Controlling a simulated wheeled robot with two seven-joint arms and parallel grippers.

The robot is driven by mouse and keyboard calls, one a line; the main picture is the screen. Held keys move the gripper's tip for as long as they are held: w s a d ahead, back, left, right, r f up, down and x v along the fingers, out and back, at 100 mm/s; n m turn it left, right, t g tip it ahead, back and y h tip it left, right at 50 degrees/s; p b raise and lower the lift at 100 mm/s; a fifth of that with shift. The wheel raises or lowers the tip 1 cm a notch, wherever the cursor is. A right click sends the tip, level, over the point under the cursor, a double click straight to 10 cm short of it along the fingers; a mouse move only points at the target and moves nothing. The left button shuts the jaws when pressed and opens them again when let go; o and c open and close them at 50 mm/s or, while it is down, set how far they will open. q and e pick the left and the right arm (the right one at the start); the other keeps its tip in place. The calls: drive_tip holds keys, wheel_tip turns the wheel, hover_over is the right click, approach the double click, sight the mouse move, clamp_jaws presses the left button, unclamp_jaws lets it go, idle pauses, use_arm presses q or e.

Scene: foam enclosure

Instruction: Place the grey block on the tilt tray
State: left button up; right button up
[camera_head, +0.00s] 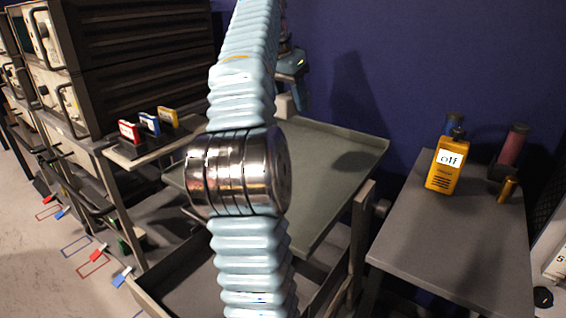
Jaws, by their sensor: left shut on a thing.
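The tilt tray (325,148) is the grey-green, low-rimmed surface in the middle of the head view, sloping on its frame. My pale blue ribbed arm with a metal joint crosses in front and hides much of it. My left gripper (292,92) shows small behind the arm, over the tray's back edge. It is shut on a pale grey block (284,107), partly hidden by the arm. I cannot tell whether the block touches the tray. My right gripper is not in view.
At left, a small shelf holds red, blue and yellow tags (149,123) beside dark equipment racks (130,55). A blue wall (400,60) stands behind.

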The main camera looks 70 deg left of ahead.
use_arm(q)
drive_tip(key=shift+n, duration=0.4)
drive_tip(key=a+f, duration=0.2)
drive_tip(key=a, duration=0.2)
drive_tip(key=w+a+f+p, duration=0.1)
drive_tip(key=a+f, duration=0.2)
drive_tip(key=a, duration=0.1)
drive_tip(key=w+a+f+p, duration=0.1)
drive_tip(key=a+f, duration=0.2)
drive_tip(key=a, duration=0.2)
drive_tip(key=shift+w+a+f, duration=0.1)
drive_tip(key=shift+w, duration=0.15)
drive_tip(key=shift+w+a+f, duration=0.15)
drive_tip(key=shift+a+f, duration=0.25)
drive_tip(key=shift+f, duration=0.1)
drive_tip(key=shift+a+f+b, duration=0.2)
drive_tip(key=shift+f+b, duration=0.2)
drive_tip(key=shift+f, duration=1.35)
drive_tip(key=o, duration=1.2)
drive_tip(key=shift+f, duration=0.1)
